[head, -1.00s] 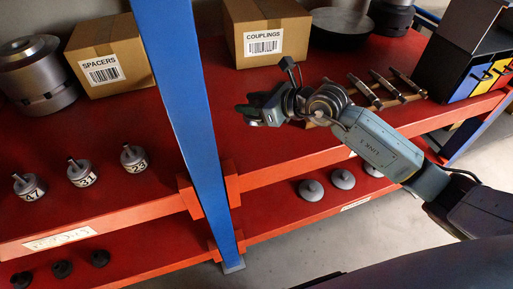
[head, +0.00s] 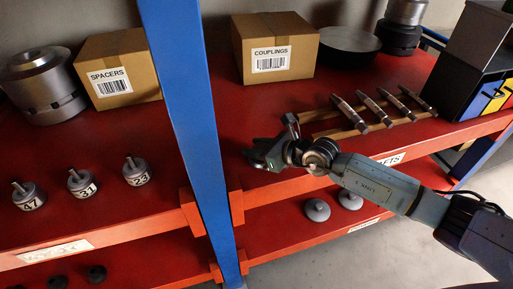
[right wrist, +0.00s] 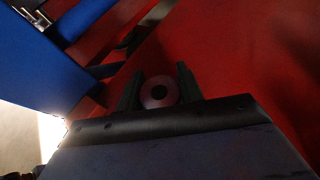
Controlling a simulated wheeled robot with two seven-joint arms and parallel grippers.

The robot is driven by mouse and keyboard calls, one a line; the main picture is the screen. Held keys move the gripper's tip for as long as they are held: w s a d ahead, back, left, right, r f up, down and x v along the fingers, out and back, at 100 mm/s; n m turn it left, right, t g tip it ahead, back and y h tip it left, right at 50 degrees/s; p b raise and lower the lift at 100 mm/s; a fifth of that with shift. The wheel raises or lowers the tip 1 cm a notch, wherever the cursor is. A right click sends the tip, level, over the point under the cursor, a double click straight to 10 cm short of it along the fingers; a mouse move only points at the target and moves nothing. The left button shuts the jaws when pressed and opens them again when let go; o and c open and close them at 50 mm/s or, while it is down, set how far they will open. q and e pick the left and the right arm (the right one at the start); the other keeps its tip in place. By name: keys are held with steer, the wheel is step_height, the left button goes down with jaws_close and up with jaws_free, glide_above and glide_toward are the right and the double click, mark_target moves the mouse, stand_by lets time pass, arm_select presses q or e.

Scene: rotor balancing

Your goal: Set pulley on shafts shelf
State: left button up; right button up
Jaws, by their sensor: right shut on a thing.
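My right gripper (head: 265,158) is over the red upper shelf, just right of the blue post, near the shelf's front edge. In the head view the pulley is hard to make out against the dark fingers. The shafts shelf (head: 300,178) is this red board, with a label (head: 388,159) partly hidden by my arm. I cannot tell the gripper's height above it. My left gripper is not in view.
Several metal shafts (head: 375,108) lie on a wooden rack right of the gripper. A COUPLINGS box (head: 292,75) stands behind. The blue post (head: 180,110) is close on the left; numbered rotors (head: 81,184) stand beyond it. Grey parts (head: 317,210) sit on the lower shelf.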

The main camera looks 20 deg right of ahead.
steer(key=shift+r, duration=0.15)
steer(key=shift+f, duration=0.2)
steer(key=o, duration=1.1)
steer(key=shift+o, duration=0.5)
steer(key=shift+r, duration=0.1)
